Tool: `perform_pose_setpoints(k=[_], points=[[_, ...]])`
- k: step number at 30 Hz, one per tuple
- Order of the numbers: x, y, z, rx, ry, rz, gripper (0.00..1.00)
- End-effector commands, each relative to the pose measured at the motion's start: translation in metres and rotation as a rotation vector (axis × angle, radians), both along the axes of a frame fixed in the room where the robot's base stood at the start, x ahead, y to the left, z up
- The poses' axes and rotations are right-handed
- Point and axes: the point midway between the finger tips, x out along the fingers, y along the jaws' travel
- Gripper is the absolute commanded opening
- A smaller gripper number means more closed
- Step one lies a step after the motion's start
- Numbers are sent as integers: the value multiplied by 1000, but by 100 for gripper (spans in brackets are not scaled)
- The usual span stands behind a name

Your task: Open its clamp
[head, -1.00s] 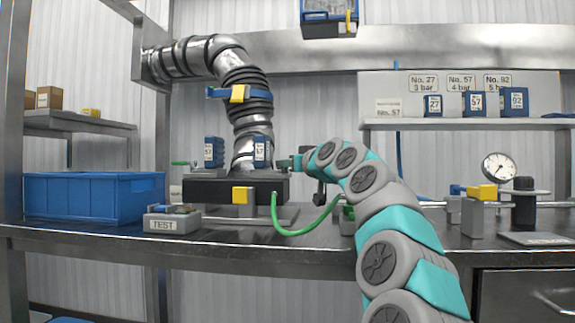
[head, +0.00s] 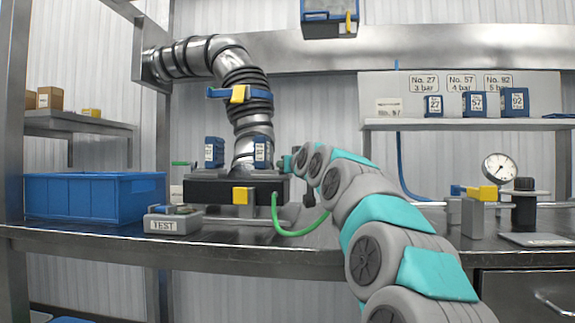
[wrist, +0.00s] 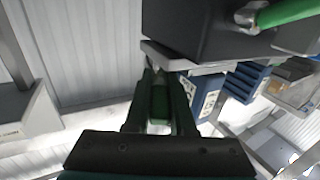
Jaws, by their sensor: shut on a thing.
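A ribbed metal duct (head: 250,125) comes down onto a black box (head: 212,191) on the bench. A blue band clamp (head: 218,93) with a yellow buckle (head: 239,94) goes around the duct. Another yellow block (head: 241,196) is on the box's front. Blue cartridges (head: 214,152) stand at the box, one on each side of the duct's foot. My gripper is beside the box's right end, its fingertips unclear in the head view. In the wrist view my gripper (wrist: 160,105) is shut on a dark green piece (wrist: 160,97), close to the black box (wrist: 205,30).
A green hose (head: 300,232) loops from the box's front. A blue bin (head: 90,200) and a grey TEST block (head: 172,222) are at left. At right are a yellow-topped post (head: 481,193), a gauge (head: 499,168) and a shelf with blue cartridges (head: 475,103).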

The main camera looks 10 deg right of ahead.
Motion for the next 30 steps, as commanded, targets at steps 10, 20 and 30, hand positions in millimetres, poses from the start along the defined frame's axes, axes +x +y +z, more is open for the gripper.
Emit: perform_pose_setpoints(k=[10,20,30], points=[[1,0,-3,-9,2,-190,0],[0,5,0,-2,-3,-327,0],[1,6,0,-1,-2,-423,0]])
